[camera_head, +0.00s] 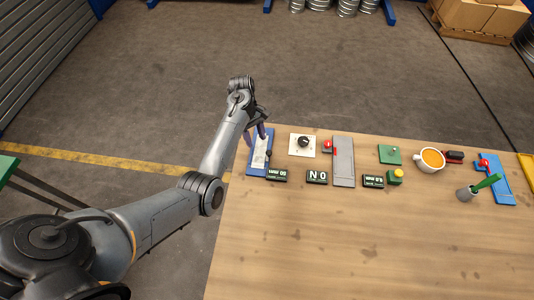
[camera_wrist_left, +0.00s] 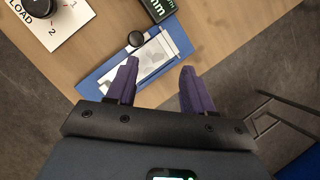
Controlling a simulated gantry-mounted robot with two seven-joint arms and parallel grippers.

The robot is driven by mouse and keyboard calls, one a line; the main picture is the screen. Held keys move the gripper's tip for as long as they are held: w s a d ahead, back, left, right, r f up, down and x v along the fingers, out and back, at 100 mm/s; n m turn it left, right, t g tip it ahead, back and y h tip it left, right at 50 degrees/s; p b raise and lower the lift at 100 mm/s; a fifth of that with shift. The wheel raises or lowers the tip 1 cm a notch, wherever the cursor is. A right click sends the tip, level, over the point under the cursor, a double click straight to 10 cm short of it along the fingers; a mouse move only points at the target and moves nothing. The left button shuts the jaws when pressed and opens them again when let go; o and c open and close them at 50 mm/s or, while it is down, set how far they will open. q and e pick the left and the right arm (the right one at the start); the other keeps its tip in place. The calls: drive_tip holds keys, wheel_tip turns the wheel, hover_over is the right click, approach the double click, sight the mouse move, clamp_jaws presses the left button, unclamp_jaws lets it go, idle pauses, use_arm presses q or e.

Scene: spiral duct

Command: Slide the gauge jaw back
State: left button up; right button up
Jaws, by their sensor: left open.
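The gauge (camera_head: 259,162) is a blue plate with a pale, light-marked strip and a black round knob (camera_head: 268,153), at the left end of the table. In the left wrist view the gauge (camera_wrist_left: 104,79) lies below the fingers, with its black knob (camera_wrist_left: 136,39) beyond the left fingertip. I cannot tell which part is the jaw. My left gripper (camera_head: 259,134) is open and empty over the far part of the gauge. Its purple fingers show in the left wrist view (camera_wrist_left: 160,66), well apart, partly covering the plate. My right gripper is out of view.
A small dark display (camera_head: 277,175) stands close to the gauge's near side. A white dial plate (camera_head: 302,145) is to its right, then a grey slide plate (camera_head: 343,165) with a red knob. A cup (camera_head: 429,160) stands farther right. The table's near part is clear.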

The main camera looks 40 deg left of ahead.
sight(269, 153)
use_arm(q)
drive_tip(key=shift+t, duration=0.5)
drive_tip(key=d+f, duration=0.1)
drive_tip(key=f, duration=0.1)
drive_tip(key=w+d+f, duration=0.1)
drive_tip(key=f, duration=0.1)
drive_tip(key=w+d+f, duration=0.1)
drive_tip(key=d+f, duration=0.1)
drive_tip(key=f, duration=0.1)
drive_tip(key=shift+w+b, duration=0.15)
drive_tip(key=shift+b, duration=0.25)
drive_tip(key=shift+r, duration=0.1)
drive_tip(key=shift+c, duration=0.2)
clamp_jaws()
